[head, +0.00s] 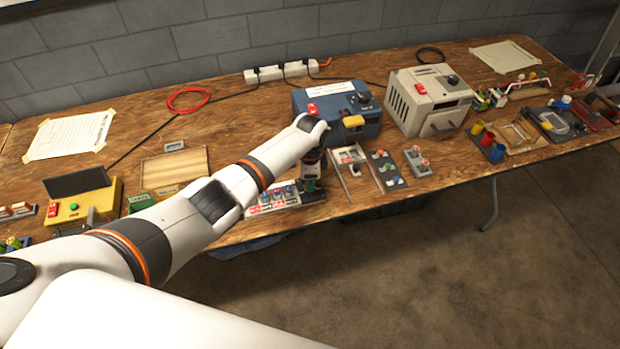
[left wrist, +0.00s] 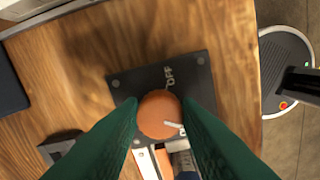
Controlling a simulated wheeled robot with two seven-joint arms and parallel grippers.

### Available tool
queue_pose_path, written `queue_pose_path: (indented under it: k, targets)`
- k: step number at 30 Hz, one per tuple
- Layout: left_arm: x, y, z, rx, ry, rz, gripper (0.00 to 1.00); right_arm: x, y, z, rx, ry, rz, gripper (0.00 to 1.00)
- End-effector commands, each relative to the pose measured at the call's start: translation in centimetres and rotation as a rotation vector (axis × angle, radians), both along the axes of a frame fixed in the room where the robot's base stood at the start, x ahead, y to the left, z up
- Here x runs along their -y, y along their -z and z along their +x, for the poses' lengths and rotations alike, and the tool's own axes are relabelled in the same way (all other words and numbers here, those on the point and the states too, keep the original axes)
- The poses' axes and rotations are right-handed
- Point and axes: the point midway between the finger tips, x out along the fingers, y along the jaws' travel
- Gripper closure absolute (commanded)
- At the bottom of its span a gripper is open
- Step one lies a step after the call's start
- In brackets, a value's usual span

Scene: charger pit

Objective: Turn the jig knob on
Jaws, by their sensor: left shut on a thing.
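The jig knob (left wrist: 158,115) is a round orange knob with a white pointer line, on a dark plate (left wrist: 196,75) with a screw in each visible corner. The word OFF is printed on the plate above the knob in the left wrist view. The pointer line points right and slightly down there, away from OFF. My left gripper (left wrist: 160,122) has its green fingers on either side of the knob, shut on it. In the head view my left gripper (head: 310,182) reaches down at the bench's front edge and hides the knob. My right gripper is not in view.
A panel with several coloured knobs (head: 266,205) lies just left of my gripper. A blue box (head: 340,105) stands behind it and a beige box (head: 430,98) further right. Small switch plates (head: 385,168) lie to the right. The wooden bench (head: 225,125) has bare room behind.

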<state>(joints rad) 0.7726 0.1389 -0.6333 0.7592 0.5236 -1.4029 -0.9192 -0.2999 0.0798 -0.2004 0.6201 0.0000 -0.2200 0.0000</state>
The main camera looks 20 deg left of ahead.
Motion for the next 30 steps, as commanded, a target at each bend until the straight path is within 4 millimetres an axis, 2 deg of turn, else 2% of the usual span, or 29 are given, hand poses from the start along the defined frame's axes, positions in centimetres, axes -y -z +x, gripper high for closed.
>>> queue_pose_path:
  k: [6,15,30]
  targets:
    - [0.03,-0.03,-0.01,0.002,0.191,0.000,0.93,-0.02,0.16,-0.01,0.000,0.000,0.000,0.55]
    - [0.02,-0.05,-0.06,0.002,0.383,0.000,0.93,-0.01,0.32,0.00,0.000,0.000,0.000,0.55]
    - [0.02,-0.08,-0.08,0.001,0.481,-0.001,0.92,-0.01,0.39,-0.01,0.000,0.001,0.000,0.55]
